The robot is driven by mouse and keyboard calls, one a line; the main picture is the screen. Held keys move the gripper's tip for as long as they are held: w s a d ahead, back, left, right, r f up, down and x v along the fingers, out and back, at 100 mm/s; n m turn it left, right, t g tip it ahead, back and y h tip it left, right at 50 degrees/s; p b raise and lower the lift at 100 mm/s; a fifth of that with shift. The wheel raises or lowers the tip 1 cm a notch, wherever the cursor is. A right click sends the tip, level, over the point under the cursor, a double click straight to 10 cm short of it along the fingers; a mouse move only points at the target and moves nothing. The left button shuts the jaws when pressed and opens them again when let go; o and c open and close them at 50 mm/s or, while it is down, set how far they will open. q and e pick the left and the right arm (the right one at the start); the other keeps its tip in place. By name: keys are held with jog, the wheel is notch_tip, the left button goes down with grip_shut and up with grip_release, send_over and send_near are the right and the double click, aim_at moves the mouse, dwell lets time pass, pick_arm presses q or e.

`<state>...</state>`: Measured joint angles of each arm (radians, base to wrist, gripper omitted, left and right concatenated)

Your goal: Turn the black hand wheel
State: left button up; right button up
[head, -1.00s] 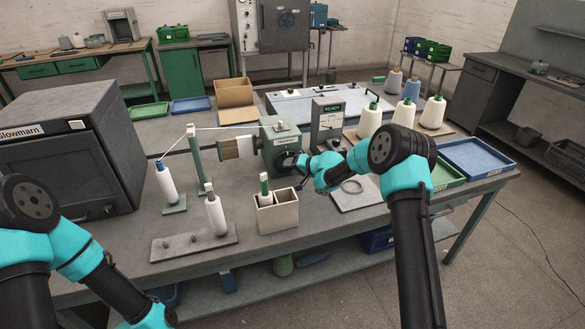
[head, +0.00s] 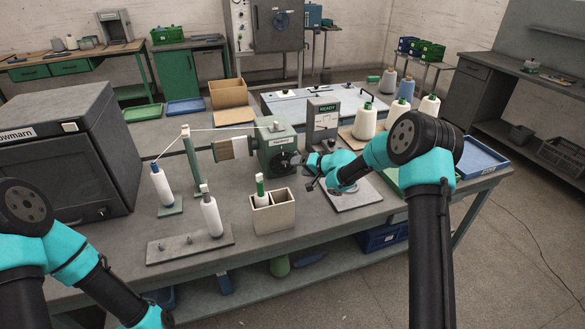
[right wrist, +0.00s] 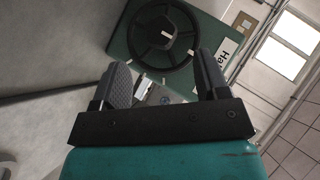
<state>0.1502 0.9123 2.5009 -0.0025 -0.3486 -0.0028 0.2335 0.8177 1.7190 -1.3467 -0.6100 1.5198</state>
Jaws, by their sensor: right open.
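The black hand wheel (head: 284,162) is on the front of the green winder housing (head: 272,141), partly hidden by my right gripper in the head view. In the right wrist view the wheel (right wrist: 160,36) shows as a spoked ring on the green face, just beyond the fingertips. My right gripper (right wrist: 165,75) is open, its fingers apart with nothing gripped between them. In the head view the right gripper (head: 304,163) is close to the wheel's right side. I cannot tell whether it touches. My left arm shows at the lower left, but its gripper is out of view.
A cream two-slot box (head: 274,213) with a green-topped bobbin stands in front of the winder. A READY display (head: 323,115) stands behind right. White cones (head: 366,120) and a blue tray (head: 480,156) are further right. A bobbin board (head: 165,249) lies front left.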

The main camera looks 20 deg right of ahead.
jog(key=v, duration=1.1)
jog(key=shift+a, duration=0.1)
